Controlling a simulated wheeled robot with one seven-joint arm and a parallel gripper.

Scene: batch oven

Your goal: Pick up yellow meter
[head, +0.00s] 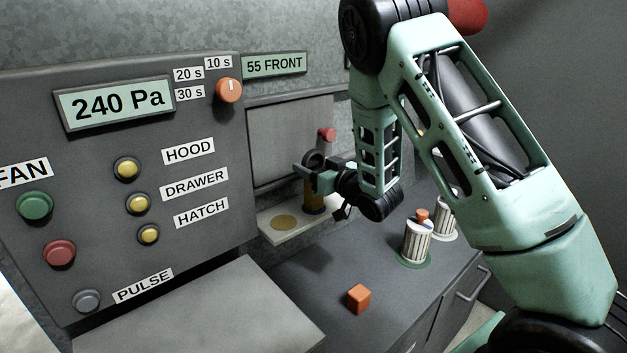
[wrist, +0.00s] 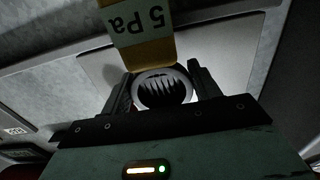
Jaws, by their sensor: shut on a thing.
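The yellow meter (head: 314,197) is upright at the white shelf below the grey panel in the head view. I cannot tell whether its base touches the shelf. It has a dark ring on top. In the wrist view the meter (wrist: 152,54) shows a pale label reading "5 Pa", upside down, and the dark ring (wrist: 163,103) sits between the fingers. My gripper (head: 312,173) is shut on the meter at its upper part; it also shows in the wrist view (wrist: 160,88). The arm hides part of the meter's right side.
The white shelf (head: 268,238) has a flat yellow disc (head: 285,222) left of the meter. A red knob (head: 327,134) is behind. Two white ribbed canisters (head: 416,243) and an orange cube (head: 358,298) are on the grey counter (head: 310,285). The button panel (head: 205,240) stands at left.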

